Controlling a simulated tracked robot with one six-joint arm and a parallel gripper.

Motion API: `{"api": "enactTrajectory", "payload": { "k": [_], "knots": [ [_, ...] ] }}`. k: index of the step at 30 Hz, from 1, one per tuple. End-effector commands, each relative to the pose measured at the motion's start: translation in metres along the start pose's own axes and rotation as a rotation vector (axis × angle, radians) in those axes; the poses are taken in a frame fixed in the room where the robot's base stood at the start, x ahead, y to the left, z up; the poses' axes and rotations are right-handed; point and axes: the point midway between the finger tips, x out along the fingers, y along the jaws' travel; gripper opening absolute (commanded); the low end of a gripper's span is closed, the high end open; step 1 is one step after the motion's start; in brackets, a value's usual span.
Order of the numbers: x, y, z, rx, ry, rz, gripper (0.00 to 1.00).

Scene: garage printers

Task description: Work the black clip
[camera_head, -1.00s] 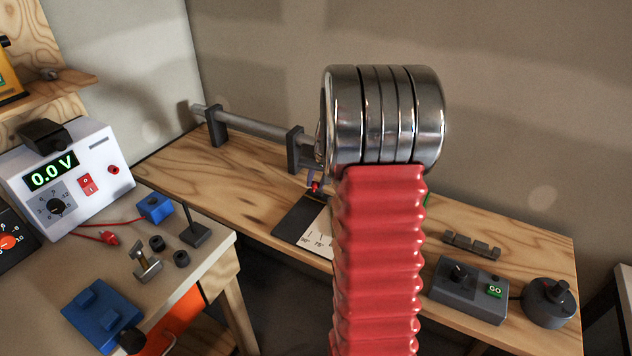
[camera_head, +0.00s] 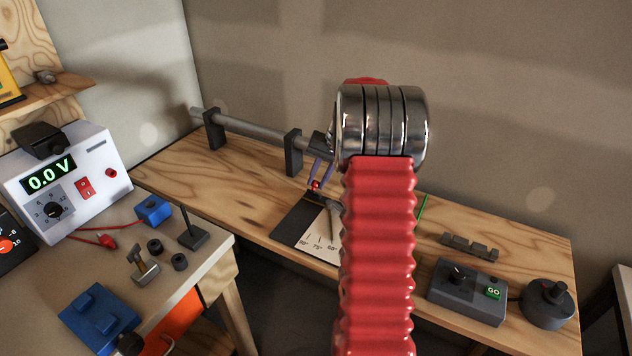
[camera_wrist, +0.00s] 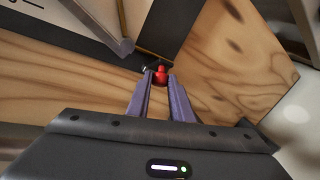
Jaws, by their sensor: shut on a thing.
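My gripper (camera_head: 318,178) is over the far bench, with its two purple fingers pointing down beside the angle-marked board. In the wrist view my gripper (camera_wrist: 159,84) is shut on a small red piece (camera_wrist: 160,73) with a rounded top. The red piece (camera_head: 315,185) also shows as a small spot between the fingertips in the head view. A small dark bit sits just left of it in the wrist view; I cannot tell what it is. I cannot make out a black clip for certain in either view.
The angle-marked board (camera_head: 321,243) lies on the far bench (camera_head: 250,190), partly behind my red arm. A grey rod (camera_head: 255,127) runs along the back in dark supports. A GO control box (camera_head: 466,290) stands right. The power supply (camera_head: 75,175) reads 0.0 V; a red clip (camera_head: 108,239) lies before it.

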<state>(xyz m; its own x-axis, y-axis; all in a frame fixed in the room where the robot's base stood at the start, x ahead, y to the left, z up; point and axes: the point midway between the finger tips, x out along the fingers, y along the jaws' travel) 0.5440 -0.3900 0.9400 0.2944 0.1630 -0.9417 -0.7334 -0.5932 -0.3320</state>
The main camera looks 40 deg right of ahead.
Motion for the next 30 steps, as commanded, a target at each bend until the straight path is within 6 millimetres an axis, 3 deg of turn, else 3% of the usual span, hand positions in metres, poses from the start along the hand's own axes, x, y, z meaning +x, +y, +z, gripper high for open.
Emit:
{"api": "enactTrajectory", "payload": {
  "k": [12,28,29,30],
  "knots": [
    [0.0017,0.0071,-0.0105,0.054,-0.139,-0.045,0.0],
    [0.0016,0.0077,-0.0116,0.061,-0.157,-0.05,0.0],
    [0.0016,0.0077,-0.0115,0.061,-0.157,-0.05,0.22],
    [0.0016,0.0076,-0.0115,0.061,-0.157,-0.051,0.25]
  ]
}}
